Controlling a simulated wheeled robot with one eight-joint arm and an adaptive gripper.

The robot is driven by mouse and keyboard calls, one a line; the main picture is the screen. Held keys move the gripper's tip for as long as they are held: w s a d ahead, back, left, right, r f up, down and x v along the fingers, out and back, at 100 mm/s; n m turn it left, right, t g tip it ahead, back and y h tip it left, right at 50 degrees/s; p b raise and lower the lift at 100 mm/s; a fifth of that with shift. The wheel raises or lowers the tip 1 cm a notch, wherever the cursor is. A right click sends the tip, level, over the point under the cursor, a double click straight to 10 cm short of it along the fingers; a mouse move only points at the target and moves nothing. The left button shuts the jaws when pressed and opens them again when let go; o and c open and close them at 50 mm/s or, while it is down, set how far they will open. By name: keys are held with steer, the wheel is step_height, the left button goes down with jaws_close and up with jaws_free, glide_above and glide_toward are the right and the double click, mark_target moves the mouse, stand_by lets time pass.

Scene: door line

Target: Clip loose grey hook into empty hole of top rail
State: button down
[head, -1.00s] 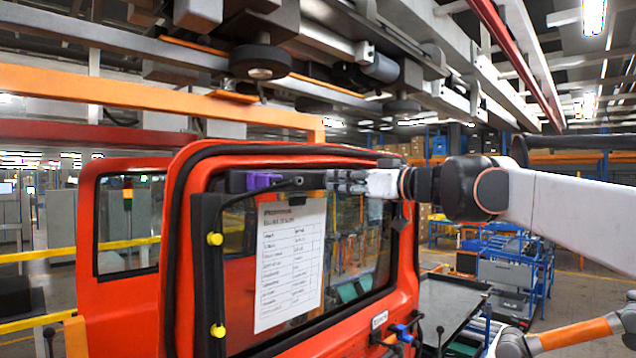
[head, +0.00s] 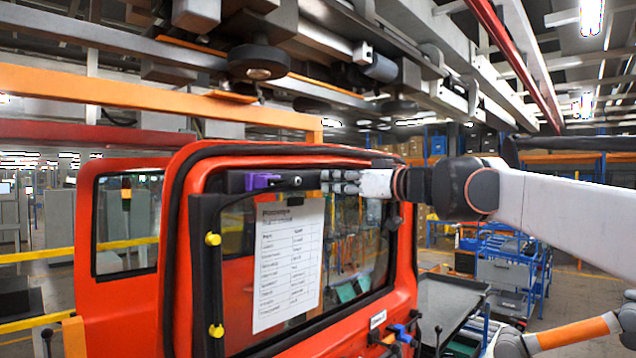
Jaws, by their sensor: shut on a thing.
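The dark top rail (head: 312,181) runs along the top of the window in the orange-red door. A purple clip (head: 262,181) sits on its left part. A small light round spot (head: 297,181) shows on the rail between the purple clip and my gripper; I cannot tell if it is the empty hole. My gripper (head: 328,182) reaches in from the right at rail height, its grey fingers pointing left. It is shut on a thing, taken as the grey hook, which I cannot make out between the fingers. Whether it touches the rail cannot be told.
A printed sheet (head: 288,262) hangs on the window below the rail. Two yellow plugs (head: 213,239) sit on the dark left upright. Blue and black parts (head: 402,333) stick out at the door's lower right. Overhead conveyor beams (head: 300,75) pass above the door.

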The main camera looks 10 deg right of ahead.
steer(key=c, duration=1.4)
jaws_free()
steer(key=shift+w, duration=0.1)
steer(key=shift+r, duration=0.1)
step_height(320, 180, up, 10)
steer(key=f+v, duration=0.1)
steer(key=v, duration=0.6)
steer(key=shift+s, duration=0.35)
